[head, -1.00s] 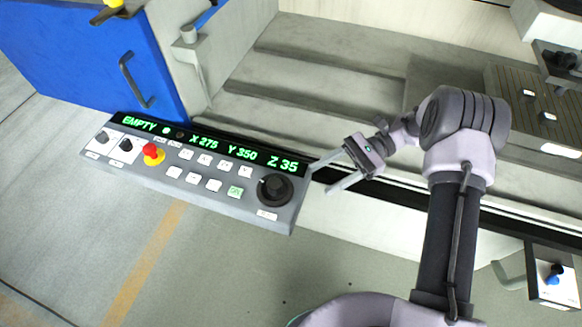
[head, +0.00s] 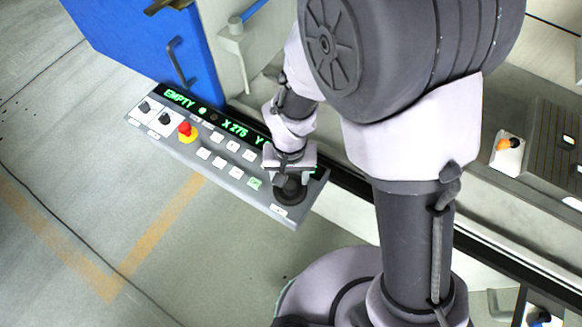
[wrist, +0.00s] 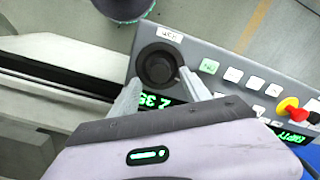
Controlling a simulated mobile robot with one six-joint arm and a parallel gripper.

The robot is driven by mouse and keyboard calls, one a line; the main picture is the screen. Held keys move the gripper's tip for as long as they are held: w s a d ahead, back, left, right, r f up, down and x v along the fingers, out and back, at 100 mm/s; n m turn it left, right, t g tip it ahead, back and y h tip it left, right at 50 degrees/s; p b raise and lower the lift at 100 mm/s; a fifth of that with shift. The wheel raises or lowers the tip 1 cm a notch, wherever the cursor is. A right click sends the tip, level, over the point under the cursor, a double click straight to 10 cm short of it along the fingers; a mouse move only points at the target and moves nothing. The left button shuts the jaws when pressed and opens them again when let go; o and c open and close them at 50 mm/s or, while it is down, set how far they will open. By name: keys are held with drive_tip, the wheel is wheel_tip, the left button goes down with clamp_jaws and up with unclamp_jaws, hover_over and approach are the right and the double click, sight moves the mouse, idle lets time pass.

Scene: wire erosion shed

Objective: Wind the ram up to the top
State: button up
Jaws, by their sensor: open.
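The control panel (head: 220,150) is a grey box with a black green-lit display, buttons and a large black round knob (head: 289,192) at its right end. My gripper (wrist: 159,78) is open at the knob, which shows in the wrist view (wrist: 158,65). One finger lies on each side of the knob's near edge; I cannot tell if they touch it. In the head view my gripper (head: 290,172) covers part of the knob. The display reads EMPTY and X 275; the wrist view shows Z 35 upside down between the fingers. I cannot make out the ram.
A red stop button on a yellow base (head: 187,131) and two small black dials sit at the panel's left. A blue door (head: 135,45) with a handle stands behind the panel. The machine's grey bed lies beyond my arm. The floor (head: 130,210) in front is clear.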

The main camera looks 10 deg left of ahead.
sight(290, 184)
drive_tip(key=shift+f+b, duration=0.45)
drive_tip(key=shift+f, duration=1.55)
clamp_jaws()
